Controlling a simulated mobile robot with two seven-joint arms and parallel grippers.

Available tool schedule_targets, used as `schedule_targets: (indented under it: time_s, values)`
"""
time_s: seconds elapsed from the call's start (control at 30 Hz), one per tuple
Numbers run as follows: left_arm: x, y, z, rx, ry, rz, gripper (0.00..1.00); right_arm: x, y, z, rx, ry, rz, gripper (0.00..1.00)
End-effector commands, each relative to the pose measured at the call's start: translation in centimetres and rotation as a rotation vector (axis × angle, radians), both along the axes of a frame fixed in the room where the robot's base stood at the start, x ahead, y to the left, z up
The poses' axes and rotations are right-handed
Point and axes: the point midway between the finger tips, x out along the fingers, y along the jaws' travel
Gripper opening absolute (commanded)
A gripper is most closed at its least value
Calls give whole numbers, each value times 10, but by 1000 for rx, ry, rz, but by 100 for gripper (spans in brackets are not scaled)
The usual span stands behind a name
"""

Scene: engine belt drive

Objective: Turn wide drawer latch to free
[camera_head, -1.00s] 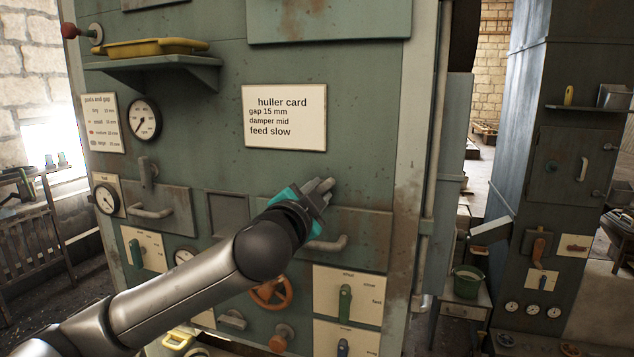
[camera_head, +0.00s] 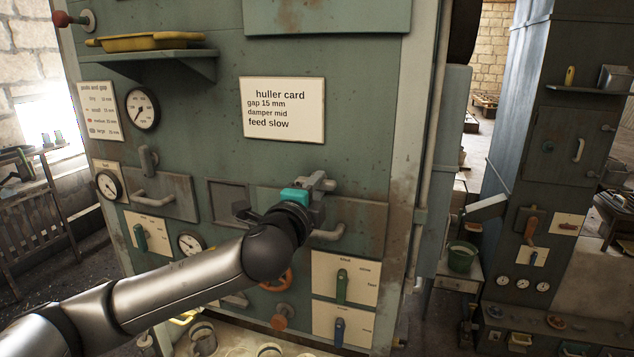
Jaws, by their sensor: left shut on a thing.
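The wide drawer (camera_head: 368,232) is in the green machine front in the head view, with its grey bar handle (camera_head: 330,233) at the middle. My left gripper (camera_head: 322,182) is at the drawer's top edge, above the handle, and is shut on the grey drawer latch. The fingers and wrist hide most of the latch, so its exact angle cannot be told. The drawer face looks flush with the panel. My right gripper is not in view.
A smaller drawer (camera_head: 176,203) with its own upright latch (camera_head: 148,160) is at the left. The huller card (camera_head: 283,110) is above the wide drawer. Lever plates (camera_head: 361,284) and an orange knob (camera_head: 281,318) are below. A yellow tray (camera_head: 150,43) sits on a shelf.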

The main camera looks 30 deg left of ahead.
Motion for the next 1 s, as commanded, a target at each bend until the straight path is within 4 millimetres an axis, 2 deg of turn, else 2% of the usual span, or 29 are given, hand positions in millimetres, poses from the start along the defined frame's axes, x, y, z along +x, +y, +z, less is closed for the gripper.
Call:
schedule_targets:
  time_s: [0.53, 0.57, 0.7, 0.77, 1.0]
  values:
    - [0, 0, -1, 23, 6, 0, 0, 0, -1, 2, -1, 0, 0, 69]
    - [0, 0, -1, 23, 7, 0, 29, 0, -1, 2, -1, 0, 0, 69]
    - [0, 0, -1, 23, 7, 0, 45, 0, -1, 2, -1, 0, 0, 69]
    - [0, 0, 0, 22, 5, 0, 51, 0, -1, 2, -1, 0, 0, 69]
    - [0, 0, -1, 22, 7, 0, 51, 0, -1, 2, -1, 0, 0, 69]
